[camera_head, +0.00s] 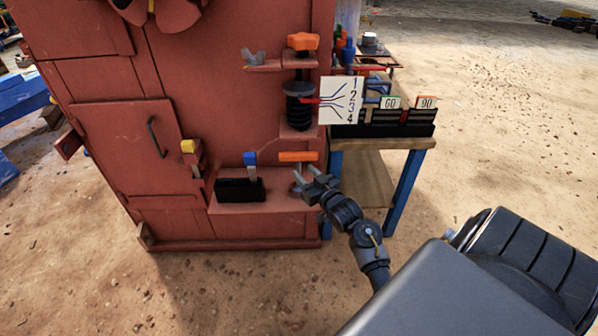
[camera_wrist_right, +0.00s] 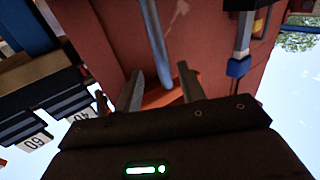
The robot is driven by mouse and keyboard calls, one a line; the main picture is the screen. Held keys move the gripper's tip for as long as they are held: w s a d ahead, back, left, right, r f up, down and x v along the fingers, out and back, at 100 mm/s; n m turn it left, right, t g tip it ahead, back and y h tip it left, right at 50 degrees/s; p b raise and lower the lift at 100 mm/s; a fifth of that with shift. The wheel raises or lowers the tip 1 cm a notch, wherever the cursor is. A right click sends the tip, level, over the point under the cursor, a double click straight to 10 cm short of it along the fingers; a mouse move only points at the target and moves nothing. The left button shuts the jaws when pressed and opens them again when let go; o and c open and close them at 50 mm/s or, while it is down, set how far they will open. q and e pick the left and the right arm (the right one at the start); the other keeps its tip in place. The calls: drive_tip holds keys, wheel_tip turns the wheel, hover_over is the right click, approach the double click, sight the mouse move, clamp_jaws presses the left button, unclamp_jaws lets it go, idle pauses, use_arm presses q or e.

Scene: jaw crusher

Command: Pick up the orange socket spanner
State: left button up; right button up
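The orange socket spanner stands on the lower red shelf of the crusher, with its orange crossbar (camera_head: 297,156) on top and a grey shaft below. My right gripper (camera_head: 308,180) is in front of it, just below the crossbar, with its fingers apart. In the right wrist view the orange bar (camera_wrist_right: 160,98) shows between the two open fingertips (camera_wrist_right: 160,88), with a grey rod running away beyond it. I cannot tell whether the fingers touch the spanner. My left gripper is not in view.
A black holder with a blue-topped tool (camera_head: 250,159) stands left on the same shelf (camera_head: 262,206). Above are a spring bolt with an orange knob (camera_head: 302,42) and a white numbered board (camera_head: 341,100). A blue-legged table (camera_head: 404,190) with black blocks is at right.

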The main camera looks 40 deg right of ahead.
sight(300, 170)
drive_tip(key=shift+w+d+f+b, duration=0.1)
drive_tip(key=shift+w+b, duration=0.05)
drive_tip(key=shift+w, duration=1)
drive_tip(key=shift+w+f+b, duration=0.1)
drive_tip(key=shift+w+b, duration=0.05)
drive_tip(key=shift+w, duration=1)
drive_tip(key=shift+w+d, duration=0.1)
drive_tip(key=shift+w, duration=0.4)
drive_tip(key=shift+c, duration=0.7)
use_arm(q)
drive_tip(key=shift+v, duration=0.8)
use_arm(e)
clamp_jaws()
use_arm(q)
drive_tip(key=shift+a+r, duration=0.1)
